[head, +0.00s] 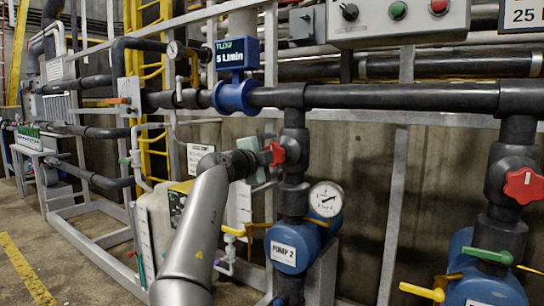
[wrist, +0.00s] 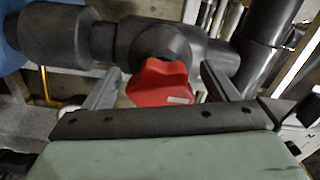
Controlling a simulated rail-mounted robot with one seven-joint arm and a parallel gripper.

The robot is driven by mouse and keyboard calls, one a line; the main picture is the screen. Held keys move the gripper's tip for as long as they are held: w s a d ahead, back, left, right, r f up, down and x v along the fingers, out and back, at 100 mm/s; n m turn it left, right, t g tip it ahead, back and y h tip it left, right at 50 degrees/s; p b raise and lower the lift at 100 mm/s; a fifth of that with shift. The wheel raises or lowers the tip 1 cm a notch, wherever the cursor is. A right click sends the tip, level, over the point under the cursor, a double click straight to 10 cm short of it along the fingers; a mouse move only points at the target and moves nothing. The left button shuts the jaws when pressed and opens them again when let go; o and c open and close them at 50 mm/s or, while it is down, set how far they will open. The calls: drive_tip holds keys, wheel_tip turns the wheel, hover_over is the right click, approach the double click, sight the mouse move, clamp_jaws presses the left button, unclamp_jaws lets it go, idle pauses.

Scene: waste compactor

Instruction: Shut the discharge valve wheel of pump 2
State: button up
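Pump 2 (head: 290,246) is blue with a white "PUMP 2" label. Above it, on the vertical dark pipe, is a red valve wheel (head: 278,153), partly hidden by my gripper (head: 265,158) in the head view. In the wrist view the lobed red wheel (wrist: 158,83) lies between the two grey fingers of my gripper (wrist: 161,70). The fingers are apart, and a gap seems to show on each side of the wheel. A small pale mark (wrist: 178,99) is on the wheel. The flow display (head: 230,55) reads 5 L/min.
A round pressure gauge (head: 326,199) sits right of the pipe above the pump. A second red wheel (head: 524,185) is on the right pipe, above a green handle (head: 491,257). A yellow handle (head: 233,231) and a slanted grey frame post (head: 395,215) stand nearby.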

drive_tip(key=p+v, duration=0.2)
drive_tip(key=v, duration=1.5)
drive_tip(key=shift+s, duration=0.25)
